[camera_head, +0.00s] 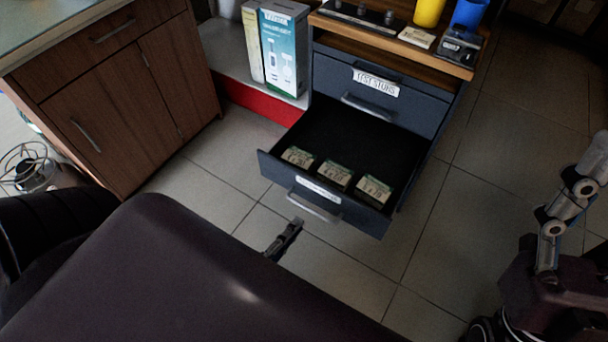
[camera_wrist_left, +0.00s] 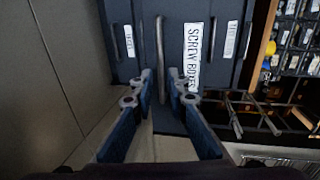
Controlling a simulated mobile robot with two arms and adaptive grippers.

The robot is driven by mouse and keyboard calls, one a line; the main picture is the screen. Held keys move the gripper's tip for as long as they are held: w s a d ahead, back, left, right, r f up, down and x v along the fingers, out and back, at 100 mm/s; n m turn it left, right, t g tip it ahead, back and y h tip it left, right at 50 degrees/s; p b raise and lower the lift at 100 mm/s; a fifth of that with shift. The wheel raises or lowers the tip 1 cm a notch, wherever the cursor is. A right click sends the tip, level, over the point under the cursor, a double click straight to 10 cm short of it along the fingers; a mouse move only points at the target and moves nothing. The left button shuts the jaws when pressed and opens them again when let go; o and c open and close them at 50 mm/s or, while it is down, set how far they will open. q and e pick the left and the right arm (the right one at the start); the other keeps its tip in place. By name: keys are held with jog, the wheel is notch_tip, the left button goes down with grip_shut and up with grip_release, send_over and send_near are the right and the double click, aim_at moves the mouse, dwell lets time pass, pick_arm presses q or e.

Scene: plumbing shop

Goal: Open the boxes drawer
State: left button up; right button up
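The boxes drawer is the dark blue-grey lower drawer (camera_head: 280,175) of the cabinet in the head view. It stands pulled well out, with three small boxes (camera_head: 334,175) inside near its front. Its bar handle (camera_head: 314,207) and white label are on the front panel. In the left wrist view its label (camera_wrist_left: 192,55) reads SCREW BOXES, and the handle (camera_wrist_left: 160,45) stands upright in the picture. My left gripper (camera_head: 294,224) is just in front of the handle. In the wrist view its fingers (camera_wrist_left: 161,80) are apart, with the handle between their lines. Contact cannot be told. My right gripper is not seen.
A closed drawer labelled TEST (camera_head: 400,108) sits above the open one. The wooden top (camera_head: 450,68) holds yellow and blue cups. A brown cabinet (camera_head: 125,95) stands at left, and a boxed product (camera_head: 283,50) stands between. Tiled floor (camera_head: 350,275) in front is clear.

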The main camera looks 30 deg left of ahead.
pick_arm(q)
jog(key=shift+v, duration=2.1)
jog(key=shift+f, duration=0.1)
